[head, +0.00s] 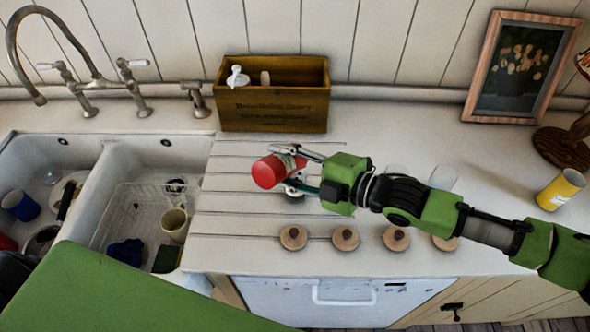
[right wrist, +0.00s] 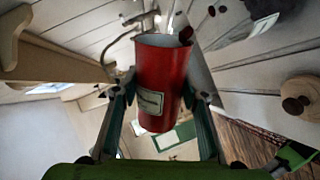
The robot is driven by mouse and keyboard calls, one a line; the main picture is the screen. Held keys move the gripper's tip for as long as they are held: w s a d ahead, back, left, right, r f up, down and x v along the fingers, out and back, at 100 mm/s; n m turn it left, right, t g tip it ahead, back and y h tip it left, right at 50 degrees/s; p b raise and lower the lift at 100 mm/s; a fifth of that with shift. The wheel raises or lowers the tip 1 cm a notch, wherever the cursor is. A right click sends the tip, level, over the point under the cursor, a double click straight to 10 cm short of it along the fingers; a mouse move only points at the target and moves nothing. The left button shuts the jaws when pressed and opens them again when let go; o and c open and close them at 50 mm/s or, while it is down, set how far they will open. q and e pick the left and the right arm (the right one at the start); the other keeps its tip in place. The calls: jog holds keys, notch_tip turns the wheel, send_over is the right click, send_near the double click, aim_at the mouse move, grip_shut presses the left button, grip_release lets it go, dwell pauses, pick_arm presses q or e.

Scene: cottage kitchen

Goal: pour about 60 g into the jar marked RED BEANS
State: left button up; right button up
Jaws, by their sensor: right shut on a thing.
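My right gripper (head: 296,168) is shut on a red cup (head: 267,173), holding it tipped well over above the ribbed drainboard. In the right wrist view the red cup (right wrist: 162,75) sits between the fingers, with a pale label on its side. Dark red beans (right wrist: 186,34) show at its mouth, and a few more dark spots lie beyond. Clear glass jars (head: 443,177) stand partly hidden behind my right arm. No jar label is readable, so I cannot tell which is RED BEANS or whether the cup's mouth is over it. My left gripper is out of view.
Several round wooden lids (head: 345,239) line the counter's front. A wooden box (head: 273,112) stands behind the cup. A yellow cup (head: 560,190) and a picture frame (head: 522,68) are at right. The double sink (head: 100,190) with dishes is at left.

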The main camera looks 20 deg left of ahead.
jog(key=shift+w+d, duration=0.15)
jog(key=shift+w, duration=0.1)
jog(key=shift+s+a+r, duration=0.1)
jog(key=shift+s+a, duration=0.1)
jog(key=shift+s+f+n+p, duration=0.2)
jog(key=shift+n+p, duration=0.2)
jog(key=shift+p, duration=0.6)
jog(key=shift+s+f+n+t, duration=0.2)
jog(key=shift+f+n+t, duration=0.1)
jog(key=shift+n, duration=0.1)
jog(key=shift+s+a, duration=0.1)
jog(key=shift+s, duration=0.1)
jog(key=shift+f+n, duration=0.15)
jog(key=shift+n, duration=0.15)
